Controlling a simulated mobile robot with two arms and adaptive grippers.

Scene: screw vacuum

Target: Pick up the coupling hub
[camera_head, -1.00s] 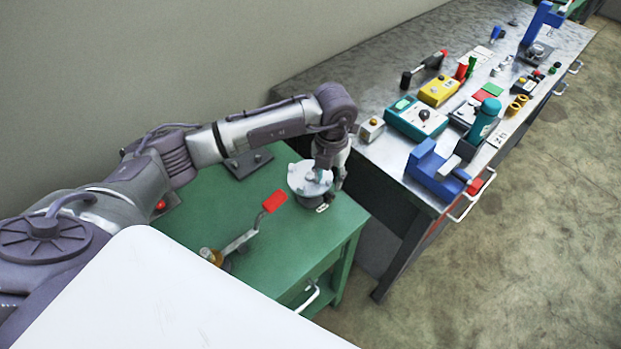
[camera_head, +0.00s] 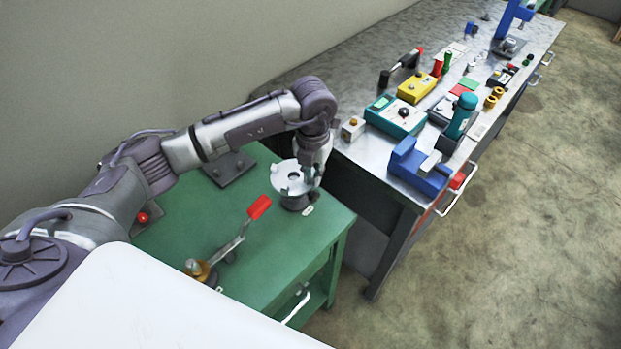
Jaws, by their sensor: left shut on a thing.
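The coupling hub is a grey round piece (camera_head: 290,177) with a central hole and raised lugs on its rim. It sits over a darker round base (camera_head: 294,202) on the green table (camera_head: 190,235). I cannot tell whether it is clear of that base. My left gripper (camera_head: 315,184) points down at the right edge of the hub and is shut on it. The fingertips are small and partly hidden. My right gripper is out of view.
A red-handled lever clamp (camera_head: 235,235) stands on the green table in front of the hub. A dark plate (camera_head: 229,167) lies behind. A grey workbench (camera_head: 362,157) to the right carries a blue vise (camera_head: 418,170), a teal box (camera_head: 396,116) and several tools.

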